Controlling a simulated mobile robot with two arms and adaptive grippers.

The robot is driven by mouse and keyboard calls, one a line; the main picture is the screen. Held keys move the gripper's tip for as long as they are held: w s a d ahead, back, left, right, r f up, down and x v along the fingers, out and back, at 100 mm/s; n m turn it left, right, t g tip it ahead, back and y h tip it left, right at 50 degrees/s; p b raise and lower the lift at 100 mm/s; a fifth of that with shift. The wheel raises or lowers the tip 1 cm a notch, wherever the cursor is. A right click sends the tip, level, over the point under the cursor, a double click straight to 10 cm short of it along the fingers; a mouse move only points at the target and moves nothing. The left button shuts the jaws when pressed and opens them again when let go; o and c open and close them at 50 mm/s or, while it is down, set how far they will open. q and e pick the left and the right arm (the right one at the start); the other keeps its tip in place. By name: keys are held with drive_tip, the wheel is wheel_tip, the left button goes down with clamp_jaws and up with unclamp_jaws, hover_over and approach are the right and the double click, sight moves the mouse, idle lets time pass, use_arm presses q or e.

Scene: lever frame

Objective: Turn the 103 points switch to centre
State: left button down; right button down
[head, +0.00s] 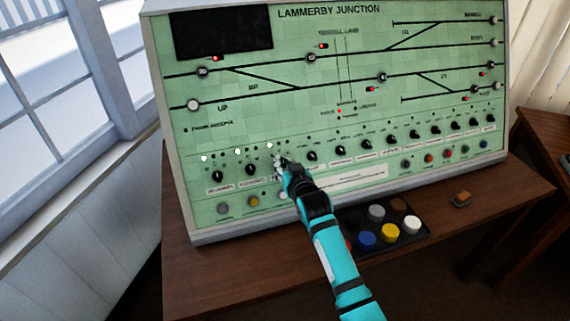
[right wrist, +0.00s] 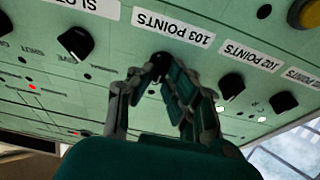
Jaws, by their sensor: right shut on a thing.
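The 103 points switch (right wrist: 158,62) is a black rotary knob on the green panel, beside the label 103 POINTS (right wrist: 172,27), which appears upside down in the right wrist view. My right gripper (right wrist: 157,88) is shut on this knob, with a finger on either side of it. The fingers cover much of the knob, so I cannot tell which way it points. In the head view my right gripper (head: 283,166) reaches the row of knobs and hides the switch. My left gripper is not in view.
The signal panel (head: 290,75) stands on a brown wooden desk (head: 180,235). The 102 points knob (right wrist: 231,86) and another black knob (right wrist: 76,42) flank the held one closely.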

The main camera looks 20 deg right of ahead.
drive_tip(key=c, duration=1.4)
unclamp_jaws()
drive_tip(key=shift+o, duration=0.2)
drive_tip(key=shift+s, duration=0.1)
drive_tip(key=v, duration=1.1)
drive_tip(key=shift+s, duration=0.4)
